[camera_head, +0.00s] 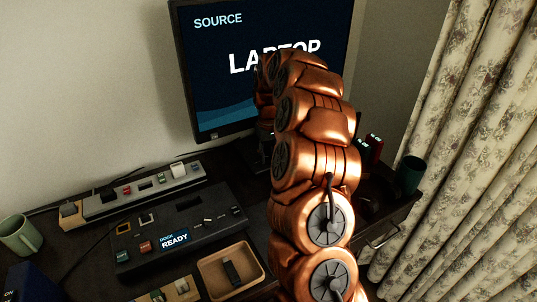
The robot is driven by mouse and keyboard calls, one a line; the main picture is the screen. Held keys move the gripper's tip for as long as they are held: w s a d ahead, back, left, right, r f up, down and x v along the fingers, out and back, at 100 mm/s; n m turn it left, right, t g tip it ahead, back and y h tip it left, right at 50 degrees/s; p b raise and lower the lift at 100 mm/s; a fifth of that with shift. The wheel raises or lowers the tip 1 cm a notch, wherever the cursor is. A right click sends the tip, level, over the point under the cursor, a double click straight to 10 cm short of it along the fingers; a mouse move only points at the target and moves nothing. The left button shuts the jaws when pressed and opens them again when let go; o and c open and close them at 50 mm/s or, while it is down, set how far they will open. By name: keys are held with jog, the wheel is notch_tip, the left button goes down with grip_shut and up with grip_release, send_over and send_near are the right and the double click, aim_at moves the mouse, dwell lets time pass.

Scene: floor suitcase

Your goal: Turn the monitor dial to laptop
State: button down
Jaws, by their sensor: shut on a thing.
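The monitor (215,75) stands at the back of the desk. Its screen is lit and reads "SOURCE" and "LAPTOP", with the lower part of the second word partly covered by my arm. My copper arm rises through the middle of the view in front of the monitor's right part and bends over at the top. My gripper is hidden behind the arm, and so is what it touches. I cannot make out the monitor dial; the lower right of the monitor is covered by my arm.
A dark dock panel (185,215) with a "READY" display and a grey power strip (150,190) lie at the left. A wooden tray (205,270) holds a small dark item. A green mug (20,235) is far left, a dark green cup (409,175) right, near the curtain (460,150).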

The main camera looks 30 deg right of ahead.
aim_at(269, 156)
jog(key=c, duration=0.8)
grip_release()
jog(key=shift+r, duration=0.15)
notch_tip(269, 156, up, 12)
jog(key=shift+d, duration=0.15)
dwell(0.3)
